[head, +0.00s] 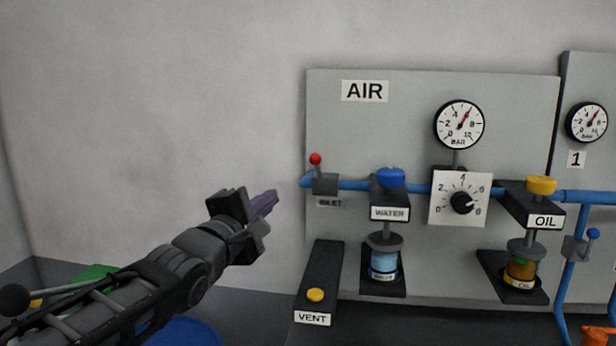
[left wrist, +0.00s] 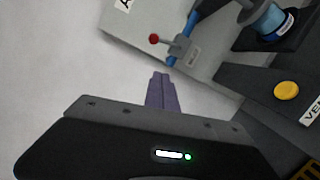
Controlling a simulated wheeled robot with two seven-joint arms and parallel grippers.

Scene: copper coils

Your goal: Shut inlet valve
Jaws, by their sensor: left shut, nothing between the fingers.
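The inlet valve (head: 325,183) is a grey block on the blue pipe, at the left edge of the AIR panel. Its short lever with a red ball knob (head: 315,159) points up, leaning slightly left. An INLET label sits just below it. The valve also shows in the left wrist view (left wrist: 180,46), with the red knob (left wrist: 154,38) to its left. My left gripper (head: 268,202) is shut and empty, left of the valve and a little lower, apart from it. Its purple fingertips (left wrist: 161,86) point toward the valve in the wrist view. My right gripper is not in view.
The grey AIR panel (head: 408,120) carries a pressure gauge (head: 459,124), a WATER unit with blue knob (head: 391,178), a dial (head: 461,203) and an OIL unit with yellow knob (head: 541,186). A yellow VENT button (head: 315,295) is below the valve. The wall at left is bare.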

